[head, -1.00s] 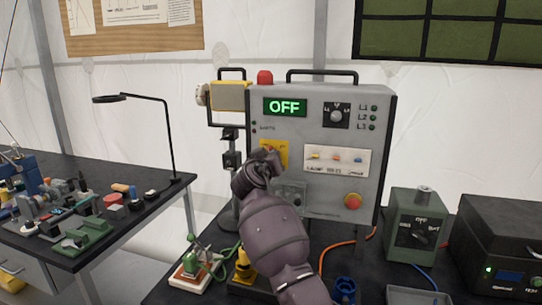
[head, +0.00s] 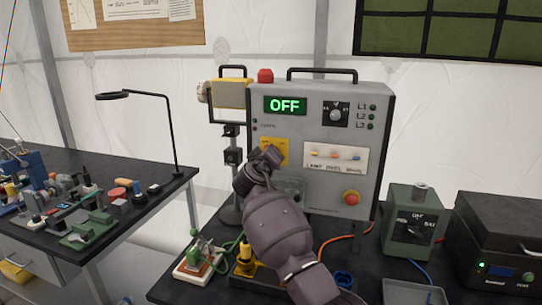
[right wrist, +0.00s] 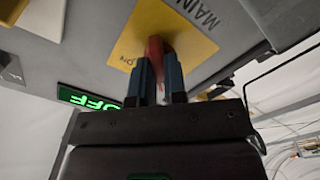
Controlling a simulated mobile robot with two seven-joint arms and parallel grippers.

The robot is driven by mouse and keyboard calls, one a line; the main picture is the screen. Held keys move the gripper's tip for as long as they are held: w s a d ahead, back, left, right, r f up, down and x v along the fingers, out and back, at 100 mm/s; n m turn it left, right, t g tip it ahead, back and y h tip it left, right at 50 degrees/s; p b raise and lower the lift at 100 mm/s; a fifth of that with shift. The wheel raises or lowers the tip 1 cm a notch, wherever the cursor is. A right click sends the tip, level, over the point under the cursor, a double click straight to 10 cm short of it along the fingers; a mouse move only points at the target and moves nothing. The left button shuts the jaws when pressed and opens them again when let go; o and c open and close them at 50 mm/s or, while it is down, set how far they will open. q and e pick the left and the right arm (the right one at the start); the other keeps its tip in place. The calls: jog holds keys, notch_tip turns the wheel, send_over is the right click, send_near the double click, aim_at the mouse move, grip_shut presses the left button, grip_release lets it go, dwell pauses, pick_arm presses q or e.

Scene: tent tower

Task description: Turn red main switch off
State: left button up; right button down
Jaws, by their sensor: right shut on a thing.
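The grey control panel (head: 335,190) stands on the dark table in the head view, its green display (head: 286,105) reading OFF. The yellow plate (head: 283,150) of the main switch is on the panel's left side, mostly covered by my right gripper (head: 270,156). In the right wrist view, the red switch handle (right wrist: 155,48) stands out from the yellow plate (right wrist: 188,40) marked MAIN. My right gripper (right wrist: 158,72) is shut on this handle, one blue finger on each side. The handle's exact angle is hard to tell. My left gripper is out of view.
A red knob (head: 351,197) sits at the panel's lower right, with a rotary dial (head: 336,114) above. A green box (head: 411,222) and a black unit (head: 500,235) stand to the right. A small device (head: 199,258) is left of my arm. A cluttered table is at left.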

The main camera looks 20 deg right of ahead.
jog(key=shift+r, duration=0.1)
jog(key=c, duration=1.2)
grip_release()
jog(key=shift+o, duration=0.2)
jog(key=shift+a, duration=0.1)
jog(key=v, duration=1)
jog(key=shift+s+a, duration=0.2)
jog(key=shift+s, duration=0.1)
